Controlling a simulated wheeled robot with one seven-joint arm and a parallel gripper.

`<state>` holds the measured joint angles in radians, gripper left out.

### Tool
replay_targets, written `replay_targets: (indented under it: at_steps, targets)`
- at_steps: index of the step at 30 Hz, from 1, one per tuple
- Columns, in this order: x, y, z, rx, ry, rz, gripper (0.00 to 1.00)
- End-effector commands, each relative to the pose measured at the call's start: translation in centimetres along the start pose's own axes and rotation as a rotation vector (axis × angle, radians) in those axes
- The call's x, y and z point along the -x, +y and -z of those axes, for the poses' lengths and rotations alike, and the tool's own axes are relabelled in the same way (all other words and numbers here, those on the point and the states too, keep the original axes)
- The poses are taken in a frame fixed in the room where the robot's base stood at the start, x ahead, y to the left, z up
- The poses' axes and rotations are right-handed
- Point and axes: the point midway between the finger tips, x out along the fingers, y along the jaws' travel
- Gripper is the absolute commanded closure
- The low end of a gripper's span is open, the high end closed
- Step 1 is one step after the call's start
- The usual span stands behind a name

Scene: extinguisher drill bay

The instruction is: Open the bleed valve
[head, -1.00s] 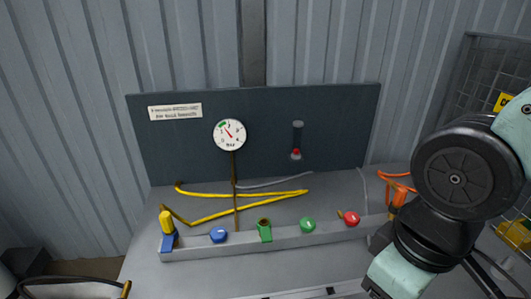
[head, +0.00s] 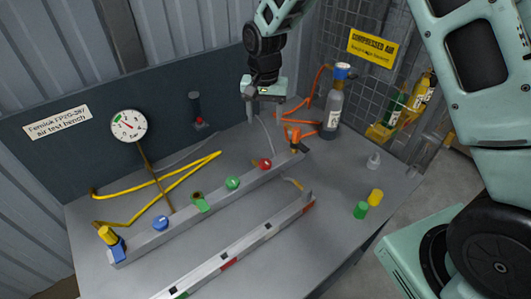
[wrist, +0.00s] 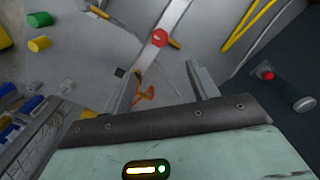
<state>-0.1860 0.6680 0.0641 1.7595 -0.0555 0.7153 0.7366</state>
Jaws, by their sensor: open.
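No readable label names the bleed valve. A grey rail carries a red knob (head: 265,164), a green knob (head: 232,183), a green fitting (head: 201,203) and a blue knob (head: 161,223). An orange-and-black fitting (head: 294,138) is at its right end, a yellow-and-blue one (head: 110,240) at its left end. My gripper (head: 265,116) is open and empty above the bench, behind the rail's right end. In the wrist view, the red knob (wrist: 159,38) lies beyond my fingertips (wrist: 165,82). The orange fitting (wrist: 145,92) shows between the fingers, partly hidden.
A yellow hose (head: 185,175) lies behind the rail. A grey bottle (head: 333,110) stands at the right. Green (head: 360,210) and yellow (head: 376,197) caps lie at the front right.

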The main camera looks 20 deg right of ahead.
Motion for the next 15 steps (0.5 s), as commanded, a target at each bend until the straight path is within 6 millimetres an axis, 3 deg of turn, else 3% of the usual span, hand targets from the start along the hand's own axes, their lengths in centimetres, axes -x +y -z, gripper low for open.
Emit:
replay_targets:
  at_steps: [8, 15]
  targets:
    - [-2.8, 0.2, 0.4, -0.016, -0.002, -0.007, 0.41]
    - [-7.7, 0.2, 0.4, -0.013, -0.003, -0.007, 0.41]
